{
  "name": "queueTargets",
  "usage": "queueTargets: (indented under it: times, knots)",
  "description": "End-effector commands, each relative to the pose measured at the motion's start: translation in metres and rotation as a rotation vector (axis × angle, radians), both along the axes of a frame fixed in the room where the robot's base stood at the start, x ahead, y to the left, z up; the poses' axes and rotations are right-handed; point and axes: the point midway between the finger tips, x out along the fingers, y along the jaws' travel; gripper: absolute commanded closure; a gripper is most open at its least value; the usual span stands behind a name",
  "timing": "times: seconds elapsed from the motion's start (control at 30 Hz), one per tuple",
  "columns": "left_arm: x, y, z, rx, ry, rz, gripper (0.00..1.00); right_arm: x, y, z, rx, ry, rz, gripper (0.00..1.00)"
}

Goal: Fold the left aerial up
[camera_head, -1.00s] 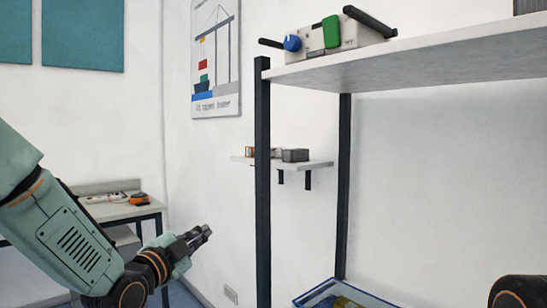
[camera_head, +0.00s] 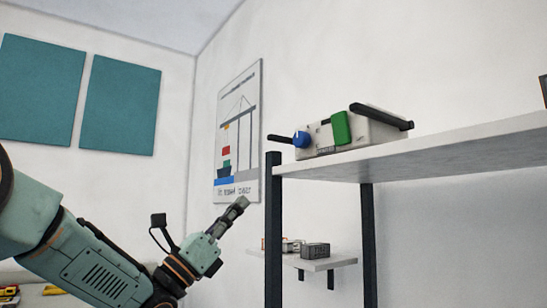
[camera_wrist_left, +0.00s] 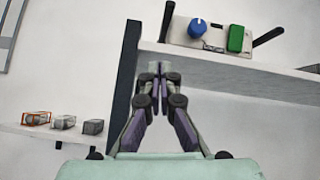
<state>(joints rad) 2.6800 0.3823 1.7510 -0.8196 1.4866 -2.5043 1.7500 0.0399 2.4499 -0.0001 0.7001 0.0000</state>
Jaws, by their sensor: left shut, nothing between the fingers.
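A pale box with a blue knob (camera_head: 301,139) and a green block (camera_head: 341,128) on its front stands on the upper shelf. Its left aerial (camera_head: 280,138) is a short dark rod sticking out to the left, nearly level; it also shows in the left wrist view (camera_wrist_left: 168,20), angled. The right aerial (camera_head: 382,117) is a longer dark rod slanting across the box's top. My left gripper (camera_head: 242,203) is shut and empty, below and left of the shelf, apart from the box. In the left wrist view its fingers (camera_wrist_left: 159,72) meet below the box. My right gripper is not in view.
The shelf (camera_head: 430,150) has a dark upright post (camera_head: 273,230) at its left front corner, close to my left gripper. A small wall shelf (camera_head: 330,262) with small boxes is behind. A crane poster (camera_head: 238,135) hangs on the wall. Air left of the post is free.

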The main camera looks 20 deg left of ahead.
Motion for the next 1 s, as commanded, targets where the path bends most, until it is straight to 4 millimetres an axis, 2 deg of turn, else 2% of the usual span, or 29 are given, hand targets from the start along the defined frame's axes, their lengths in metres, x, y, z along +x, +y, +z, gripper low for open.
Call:
queueTargets:
  times: [0.23, 0.67, 0.77, 1.0]
  knots:
    - [-0.006, 0.001, 0.003, 0.091, -0.092, 0.108, 1.0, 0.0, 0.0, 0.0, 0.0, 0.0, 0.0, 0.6]
    - [-0.002, -0.003, 0.005, 0.1, -0.097, 0.116, 1.0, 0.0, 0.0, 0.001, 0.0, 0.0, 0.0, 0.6]
    - [0.004, -0.008, 0.012, 0.101, -0.096, 0.116, 1.0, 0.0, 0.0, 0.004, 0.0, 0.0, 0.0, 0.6]
    - [0.028, -0.028, 0.042, 0.102, -0.097, 0.113, 1.0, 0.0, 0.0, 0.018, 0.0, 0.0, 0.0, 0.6]
